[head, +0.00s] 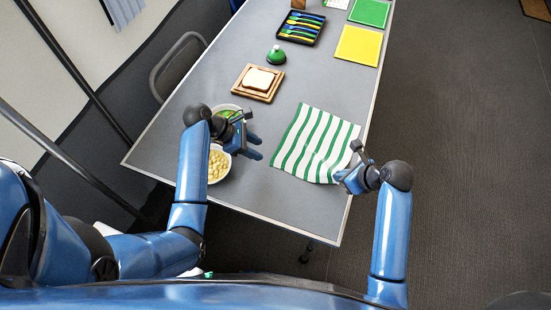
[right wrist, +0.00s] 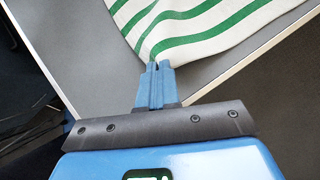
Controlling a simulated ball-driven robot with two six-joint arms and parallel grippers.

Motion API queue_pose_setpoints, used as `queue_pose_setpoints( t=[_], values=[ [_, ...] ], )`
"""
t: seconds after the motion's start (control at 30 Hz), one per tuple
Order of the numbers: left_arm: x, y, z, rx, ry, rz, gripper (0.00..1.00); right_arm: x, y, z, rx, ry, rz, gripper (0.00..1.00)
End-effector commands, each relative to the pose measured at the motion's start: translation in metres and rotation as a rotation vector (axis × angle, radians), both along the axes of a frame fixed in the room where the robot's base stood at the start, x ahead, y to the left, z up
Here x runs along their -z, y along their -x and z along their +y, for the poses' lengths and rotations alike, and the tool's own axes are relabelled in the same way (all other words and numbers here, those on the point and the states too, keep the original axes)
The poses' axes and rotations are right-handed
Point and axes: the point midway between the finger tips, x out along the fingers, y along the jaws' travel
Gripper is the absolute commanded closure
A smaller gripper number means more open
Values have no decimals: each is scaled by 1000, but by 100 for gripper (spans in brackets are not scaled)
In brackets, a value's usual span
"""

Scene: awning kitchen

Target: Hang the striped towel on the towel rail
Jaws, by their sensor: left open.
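The green-and-white striped towel (head: 314,143) lies mostly flat on the grey table. My right gripper (head: 343,174) is at its near right corner. In the right wrist view, the fingers of the right gripper (right wrist: 153,66) are close together, and the towel (right wrist: 195,25) narrows to a pinched corner between their tips. My left gripper (head: 254,147) is open and empty, left of the towel and above the table beside the bowls. I cannot identify the towel rail with certainty.
A bowl of pale pieces (head: 218,165) and another bowl (head: 228,109) are partly hidden by my left gripper. Bread on a wooden board (head: 258,83), a green domed object (head: 277,55), a cutlery tray (head: 302,28) and a yellow mat (head: 358,45) are farther back.

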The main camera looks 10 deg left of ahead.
Motion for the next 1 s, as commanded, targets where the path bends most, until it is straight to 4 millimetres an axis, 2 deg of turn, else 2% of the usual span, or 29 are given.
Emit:
queue_pose_setpoints(
  t=[0.43,0.7,1.0],
  values=[
    [40,-7,-33,2,-2,1,52,0,0,0,0,0,0,100],
    [50,-10,-41,1,-2,0,52,0,0,0,0,0,0,100],
    [51,-10,-41,1,-2,0,52,0,0,0,0,0,0,100]
  ],
)
